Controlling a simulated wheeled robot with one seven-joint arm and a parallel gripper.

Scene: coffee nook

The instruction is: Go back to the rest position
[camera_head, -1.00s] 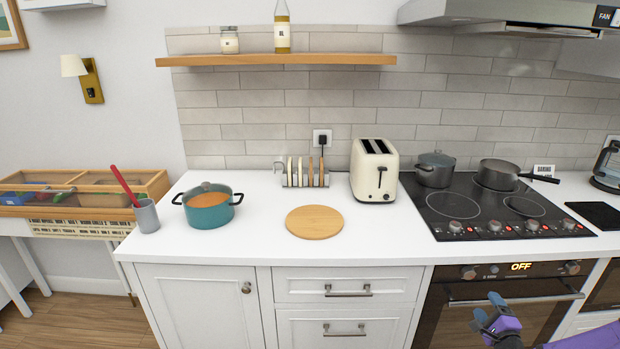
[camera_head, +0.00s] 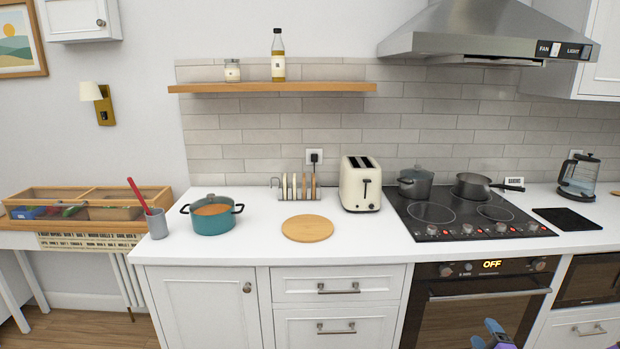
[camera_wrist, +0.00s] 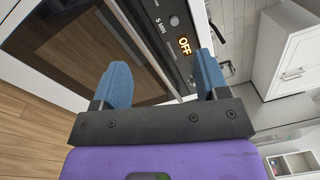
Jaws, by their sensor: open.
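My gripper (camera_head: 492,336) shows at the bottom edge of the head view, low in front of the oven (camera_head: 478,310). Only its tip is in the picture there, and the rest of the arm is mostly out of frame. In the wrist view my gripper (camera_wrist: 162,84) has its two blue fingers spread well apart with nothing between them. The oven front and its display reading OFF (camera_wrist: 184,45) lie beyond the fingers, tilted in that view.
The white counter (camera_head: 250,236) holds a teal pot (camera_head: 210,219), a round board (camera_head: 307,228), a toaster (camera_head: 361,186) and a hob (camera_head: 466,214) with two dark pots. A grey cup (camera_head: 157,224) stands at the left end. Wooden floor (camera_head: 80,330) is clear at lower left.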

